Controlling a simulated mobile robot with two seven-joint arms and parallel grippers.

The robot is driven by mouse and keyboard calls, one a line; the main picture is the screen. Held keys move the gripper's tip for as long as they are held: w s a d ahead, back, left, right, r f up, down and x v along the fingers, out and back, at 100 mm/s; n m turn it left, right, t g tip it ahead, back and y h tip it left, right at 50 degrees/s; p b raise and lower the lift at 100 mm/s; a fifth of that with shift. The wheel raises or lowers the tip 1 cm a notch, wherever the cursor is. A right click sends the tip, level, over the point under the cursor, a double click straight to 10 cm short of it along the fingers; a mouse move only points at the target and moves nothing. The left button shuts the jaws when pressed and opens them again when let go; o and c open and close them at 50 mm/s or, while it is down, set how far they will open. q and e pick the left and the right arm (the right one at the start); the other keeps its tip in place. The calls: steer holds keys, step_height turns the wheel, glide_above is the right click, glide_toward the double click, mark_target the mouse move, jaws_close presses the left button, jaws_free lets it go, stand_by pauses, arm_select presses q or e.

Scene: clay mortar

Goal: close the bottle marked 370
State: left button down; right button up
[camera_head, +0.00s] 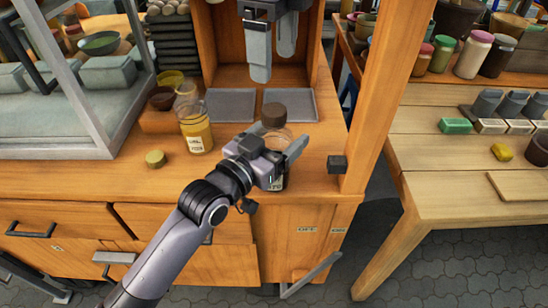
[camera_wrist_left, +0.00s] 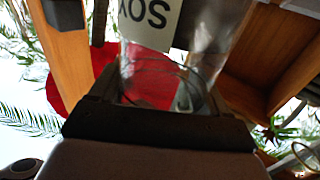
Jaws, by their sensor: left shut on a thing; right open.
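My left gripper (camera_head: 284,162) is shut around a clear glass bottle (camera_head: 282,134) standing upright near the counter's front edge. A dark brown cap (camera_head: 273,115) sits at its top; I cannot tell whether it is seated. Its label shows upside down in the left wrist view (camera_wrist_left: 150,18), partly cut off, with letters but no readable 370. My right gripper (camera_head: 273,58) is open and empty above and behind the cap. Another bottle (camera_head: 196,128) with amber contents stands to the left, apparently without a lid; its label is too small to read. A round olive lid (camera_head: 155,158) lies on the counter.
Two grey trays (camera_head: 231,104) lie behind the held bottle. A wooden post (camera_head: 385,90) with a dark block (camera_head: 337,164) bounds the right side.

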steer(key=shift+r, duration=1.2)
arm_select(q)
jaws_free()
steer(key=shift+s, duration=0.1)
steer(key=v, duration=0.7)
arm_select(e)
steer(key=shift+f, duration=0.1)
